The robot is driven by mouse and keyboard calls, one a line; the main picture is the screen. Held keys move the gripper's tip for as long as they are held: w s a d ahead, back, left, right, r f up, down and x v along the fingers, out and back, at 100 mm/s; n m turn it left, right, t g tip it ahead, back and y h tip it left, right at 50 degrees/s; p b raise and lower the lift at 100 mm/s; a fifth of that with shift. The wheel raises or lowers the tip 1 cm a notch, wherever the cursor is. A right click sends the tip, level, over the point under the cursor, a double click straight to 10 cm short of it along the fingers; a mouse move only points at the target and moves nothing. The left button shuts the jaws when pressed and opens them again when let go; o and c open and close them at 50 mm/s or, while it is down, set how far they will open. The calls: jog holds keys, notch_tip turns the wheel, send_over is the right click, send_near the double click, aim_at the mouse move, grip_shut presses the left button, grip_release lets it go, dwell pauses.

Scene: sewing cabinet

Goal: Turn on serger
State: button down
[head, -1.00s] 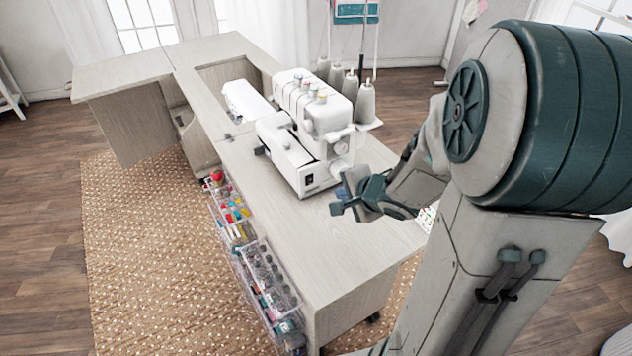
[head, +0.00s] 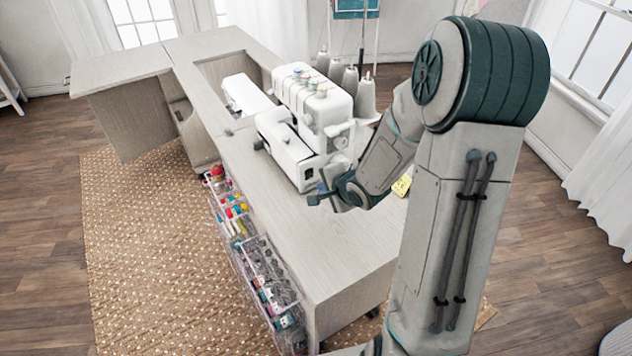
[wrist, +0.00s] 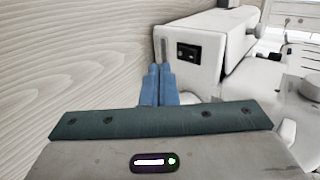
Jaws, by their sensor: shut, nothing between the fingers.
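The white serger (head: 312,100) stands on the cabinet top, with several thread cones at its back. Its end face (wrist: 185,72) shows in the wrist view, with a small black switch panel (wrist: 188,51) on it. My gripper (head: 323,180) is low in front of that face. In the wrist view its blue fingers (wrist: 159,72) are together and empty. Their tips are just left of and below the switch panel. I cannot tell whether they touch the machine. My gripper and forearm hide the lower right part of the serger in the head view.
The pale wood cabinet top (head: 330,240) is clear in front of the serger. A white sewing machine (head: 246,95) sits behind it in the cabinet opening. Clear bins of sewing supplies (head: 262,270) hang along the left side. A yellow item (head: 402,186) lies right of my gripper.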

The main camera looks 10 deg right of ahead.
aim_at(310, 171)
jog(key=shift+w+a+r, duration=0.1)
jog(key=shift+w+a, duration=0.1)
jog(key=shift+w, duration=0.4)
jog(key=shift+w+a+r, duration=0.15)
jog(key=shift+w, duration=0.45)
jog(key=shift+w+a+r, duration=0.1)
jog(key=shift+w+a, duration=0.1)
jog(key=shift+w, duration=0.4)
jog(key=shift+r, duration=0.1)
jog(key=shift+w+a+r+p, duration=0.1)
jog(key=shift+w+r+p, duration=0.15)
jog(key=shift+p, duration=0.95)
jog(key=shift+f+g, duration=0.25)
jog(key=shift+g, duration=0.05)
jog(key=shift+r, duration=0.1)
jog(key=shift+r+p, duration=0.75)
jog(key=shift+p, duration=0.1)
